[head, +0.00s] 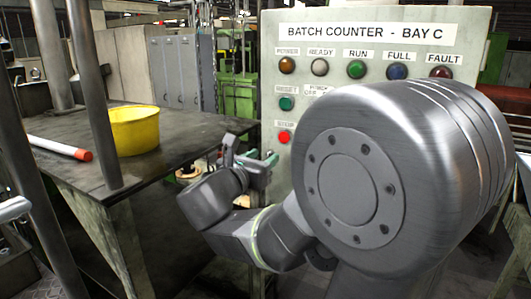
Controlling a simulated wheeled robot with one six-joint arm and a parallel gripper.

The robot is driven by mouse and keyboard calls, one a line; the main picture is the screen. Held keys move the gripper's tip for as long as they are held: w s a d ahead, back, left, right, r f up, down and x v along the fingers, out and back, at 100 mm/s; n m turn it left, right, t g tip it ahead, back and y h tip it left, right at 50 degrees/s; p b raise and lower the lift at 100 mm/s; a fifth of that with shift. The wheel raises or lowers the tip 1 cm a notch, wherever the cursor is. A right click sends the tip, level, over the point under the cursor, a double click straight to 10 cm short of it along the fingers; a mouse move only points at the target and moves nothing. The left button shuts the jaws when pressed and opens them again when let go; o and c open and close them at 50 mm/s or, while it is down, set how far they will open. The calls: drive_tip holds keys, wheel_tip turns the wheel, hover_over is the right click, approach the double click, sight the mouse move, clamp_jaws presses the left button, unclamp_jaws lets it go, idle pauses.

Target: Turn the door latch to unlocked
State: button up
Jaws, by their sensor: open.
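The grey batch counter panel (375,20) stands at the right, facing me, with a row of lamps and a few buttons. No door latch can be made out; my large arm joint covers the panel's lower right part. My gripper (250,157) is small in this view, in front of the panel's lower left edge and beside the red button (284,137). Its fingers are apart, and I see nothing between them. Whether it touches the panel cannot be told.
A dark metal table (180,128) at the left bears a yellow bowl (134,130) and a white rod with a red-orange end (60,147). Metal posts (92,95) rise in front of the table. Grey lockers (175,68) stand behind it.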

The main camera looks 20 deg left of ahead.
drive_tip(key=shift+w+d, duration=0.1)
drive_tip(key=shift+w, duration=0.75)
clamp_jaws()
